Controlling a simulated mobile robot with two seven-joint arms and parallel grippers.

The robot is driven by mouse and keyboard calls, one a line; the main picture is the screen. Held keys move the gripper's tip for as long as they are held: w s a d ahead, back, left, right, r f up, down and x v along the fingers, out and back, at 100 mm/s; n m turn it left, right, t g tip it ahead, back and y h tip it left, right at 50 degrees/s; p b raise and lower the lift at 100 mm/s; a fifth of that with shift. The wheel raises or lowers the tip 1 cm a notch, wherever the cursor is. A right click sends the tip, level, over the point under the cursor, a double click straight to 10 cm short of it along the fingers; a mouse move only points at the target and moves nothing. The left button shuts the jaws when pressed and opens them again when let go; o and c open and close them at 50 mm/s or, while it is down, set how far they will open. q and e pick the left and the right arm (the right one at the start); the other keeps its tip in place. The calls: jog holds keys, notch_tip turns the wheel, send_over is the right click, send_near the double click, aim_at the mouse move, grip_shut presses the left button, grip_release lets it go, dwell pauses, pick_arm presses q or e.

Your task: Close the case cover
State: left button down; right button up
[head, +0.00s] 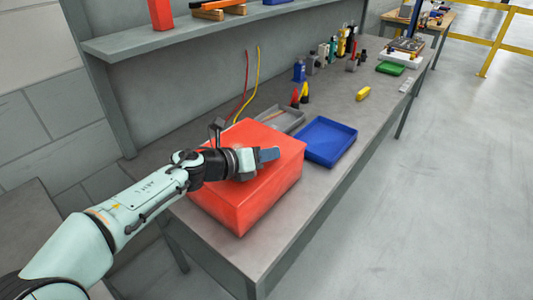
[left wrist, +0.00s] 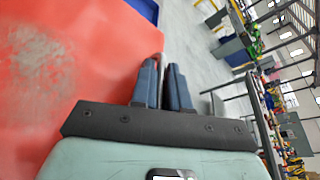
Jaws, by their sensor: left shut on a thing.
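A red case (head: 272,196) stands on the near part of the grey workbench. Its flat red cover (head: 228,196) lies across the top, and I see no clear gap between cover and body. My left gripper (head: 268,154) is over the top of the case, its blue fingers pointing right. In the left wrist view the fingers (left wrist: 163,80) are close together with a thin strip between them, beside the scuffed red surface (left wrist: 50,70). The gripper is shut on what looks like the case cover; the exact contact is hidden. My right gripper is not in view.
A blue tray (head: 330,143) stands just right of the case, with a grey tray (head: 281,121) behind it. Bottles and tools (head: 325,55) line the back of the bench. A yellow item (head: 363,94) lies farther along. A shelf (head: 190,38) runs above.

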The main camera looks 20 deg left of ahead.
pick_arm(q)
jog(key=shift+f, duration=0.2)
jog(key=c, duration=1.5)
grip_release()
jog(key=shift+d, duration=0.1)
jog(key=shift+s+a+r, duration=0.2)
jog(key=shift+s+a, duration=0.15)
jog(key=shift+s, duration=0.05)
notch_tip(320, 180, up, 4)
jog(key=p, duration=0.2)
send_over(224, 188)
jog(key=shift+f, duration=0.15)
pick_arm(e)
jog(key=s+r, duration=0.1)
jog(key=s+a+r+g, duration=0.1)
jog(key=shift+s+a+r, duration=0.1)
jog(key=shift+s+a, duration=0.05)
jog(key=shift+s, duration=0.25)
